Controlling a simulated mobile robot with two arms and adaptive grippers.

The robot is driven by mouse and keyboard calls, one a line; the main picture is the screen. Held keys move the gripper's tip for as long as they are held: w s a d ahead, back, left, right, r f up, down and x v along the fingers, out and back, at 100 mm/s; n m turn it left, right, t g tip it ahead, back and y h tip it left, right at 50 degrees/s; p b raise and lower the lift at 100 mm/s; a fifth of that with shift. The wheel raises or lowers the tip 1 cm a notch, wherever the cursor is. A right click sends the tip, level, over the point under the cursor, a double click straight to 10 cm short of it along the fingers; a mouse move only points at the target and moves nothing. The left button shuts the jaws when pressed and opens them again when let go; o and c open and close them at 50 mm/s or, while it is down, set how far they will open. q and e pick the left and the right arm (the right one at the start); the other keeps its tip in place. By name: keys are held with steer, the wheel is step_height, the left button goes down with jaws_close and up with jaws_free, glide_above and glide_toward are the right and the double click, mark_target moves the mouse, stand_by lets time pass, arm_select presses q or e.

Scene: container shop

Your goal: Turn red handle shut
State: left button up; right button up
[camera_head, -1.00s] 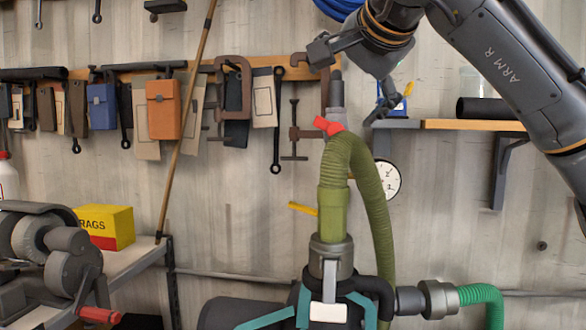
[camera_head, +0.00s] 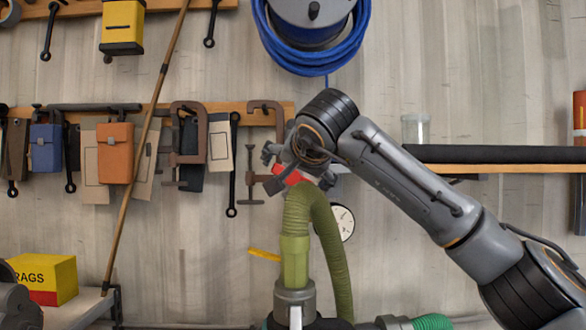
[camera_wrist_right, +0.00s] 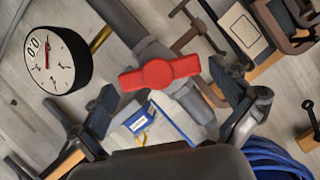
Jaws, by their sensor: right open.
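The red handle (camera_head: 292,172) sits on top of the upright pipe, where the green ribbed hose (camera_head: 297,220) bends over. It is partly hidden by my right gripper (camera_head: 297,178), which comes down over it. In the right wrist view the red handle (camera_wrist_right: 160,73) lies crosswise on a grey pipe (camera_wrist_right: 128,25). The open fingers of my right gripper (camera_wrist_right: 172,108) stand to either side and nearer the camera, apart from the handle. Nothing is held. My left gripper is not in view.
A round dial (camera_head: 342,222) is to the right of the hose; it is at the left in the wrist view (camera_wrist_right: 55,62). A yellow lever (camera_head: 264,255) sticks out left of the hose. Clamps (camera_head: 187,145) and pouches hang behind. A shelf (camera_head: 500,167) is at right.

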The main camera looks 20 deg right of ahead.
steer(key=shift+w+d+f, duration=0.15)
steer(key=shift+w+f, duration=0.05)
steer(key=shift+w, duration=0.35)
steer(key=c, duration=1)
steer(key=n+h+p, duration=0.1)
steer(key=p, duration=0.2)
steer(key=n+p, duration=0.1)
steer(key=p, duration=0.2)
steer(key=shift+a+r+n+g+h, duration=0.2)
steer(key=shift+r+n+g+h, duration=0.15)
steer(key=shift+n+g+h, duration=0.05)
steer(key=shift+f+n+h+p, duration=0.25)
steer(key=shift+n+h+p, duration=0.15)
steer(key=shift+n+p, duration=0.1)
arm_select(q)
step_height(320, 180, up, 7)
steer(key=d, duration=0.1)
arm_select(e)
steer(key=shift+f, duration=0.1)
arm_select(q)
steer(key=shift+s+d, duration=0.1)
